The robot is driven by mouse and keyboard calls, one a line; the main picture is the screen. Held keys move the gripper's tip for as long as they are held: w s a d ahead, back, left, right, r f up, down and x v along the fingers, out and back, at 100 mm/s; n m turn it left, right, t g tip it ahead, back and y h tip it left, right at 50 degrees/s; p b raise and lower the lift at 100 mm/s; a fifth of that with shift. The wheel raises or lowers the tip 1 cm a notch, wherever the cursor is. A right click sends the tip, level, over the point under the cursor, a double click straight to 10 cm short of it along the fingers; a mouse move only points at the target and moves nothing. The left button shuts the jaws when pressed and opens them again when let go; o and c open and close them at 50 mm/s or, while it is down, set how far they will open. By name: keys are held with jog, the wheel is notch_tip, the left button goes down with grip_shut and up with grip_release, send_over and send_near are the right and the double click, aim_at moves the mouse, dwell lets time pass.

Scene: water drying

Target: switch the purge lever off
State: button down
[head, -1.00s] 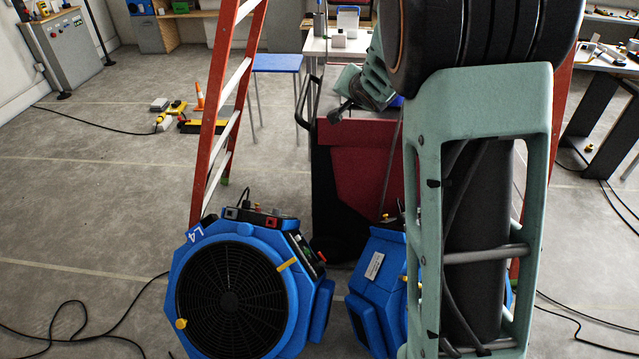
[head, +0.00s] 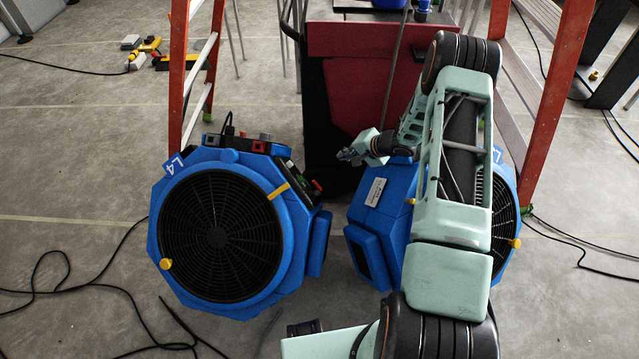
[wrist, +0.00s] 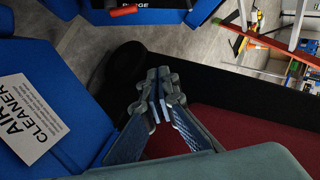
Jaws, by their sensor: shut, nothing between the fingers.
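An orange-red lever (wrist: 123,11) lies beside the lettering PURGE at the top of the wrist view, on a blue housing (wrist: 150,14). A small red handle (head: 317,185) on the right side of the left blue fan unit (head: 160,225) in the head view looks like the same lever. The lever's on or off setting cannot be told. My gripper (wrist: 157,95) is shut and empty, apart from the lever. In the head view my gripper (head: 347,155) hangs between the two blue units, to the upper right of the red handle.
A right blue unit (head: 375,215) with a white label (wrist: 27,118) reading AIR CLEANER stands close by my gripper, partly hidden by my arm. A dark red and black cart (head: 345,85) stands behind. Ladder legs (head: 190,70) rise on both sides. Black cables (head: 95,285) lie on the floor.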

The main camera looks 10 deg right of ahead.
jog(key=shift+m+y, duration=0.3)
jog(key=shift+y, duration=0.2)
jog(key=f, duration=0.1)
jog(key=s+f, duration=0.1)
jog(key=f, duration=0.2)
jog(key=shift+s+a+f+b, duration=0.3)
jog(key=shift+s+f+b, duration=0.05)
jog(key=shift+b, duration=0.05)
jog(key=shift+f, duration=0.1)
jog(key=b+x, duration=0.3)
jog(key=x, duration=0.7)
jog(key=shift+s+a+r+b, duration=0.1)
jog(key=shift+s+a, duration=0.2)
jog(key=shift+s, duration=0.3)
jog(key=shift+s+a+r+b, duration=0.15)
jog(key=shift+s+a, duration=0.2)
jog(key=shift+s, duration=0.25)
jog(key=shift+s+a+r+b, duration=0.1)
jog(key=shift+s+a, duration=0.2)
jog(key=shift+s, duration=0.3)
